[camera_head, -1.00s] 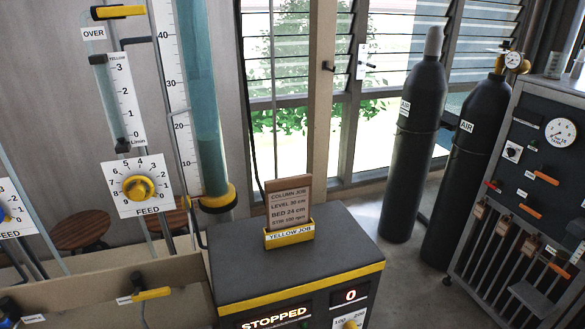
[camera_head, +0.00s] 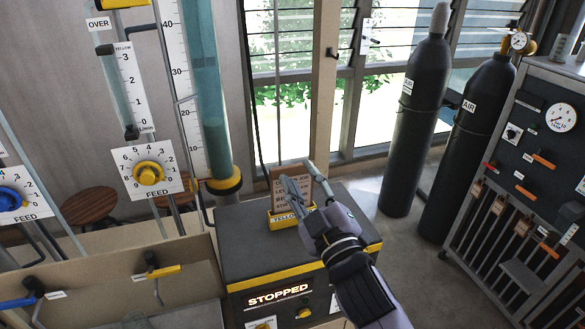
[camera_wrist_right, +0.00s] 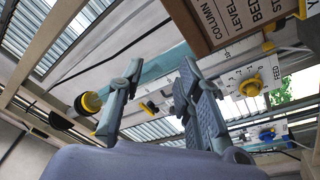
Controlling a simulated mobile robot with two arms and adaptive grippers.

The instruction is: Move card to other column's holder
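The brown column job card (camera_head: 292,173), with a printed white face, stands upright in the yellow holder (camera_head: 272,222) on top of the dark control box. My right gripper (camera_head: 299,174) is open in front of the card and hides part of it and of the holder's label. In the right wrist view the fingers (camera_wrist_right: 160,66) are apart with nothing between them, and the card (camera_wrist_right: 228,22) is at the upper right, outside them. I cannot tell whether a finger touches the card. The other column's holder and my left gripper are not in view.
The dark control box (camera_head: 240,250) has a yellow front edge and a lit STOPPED display. The yellow column (camera_head: 213,120) and feed dials stand to the left. Two dark gas cylinders (camera_head: 415,120) and a valve panel (camera_head: 545,150) stand to the right. Low benching fills the lower left.

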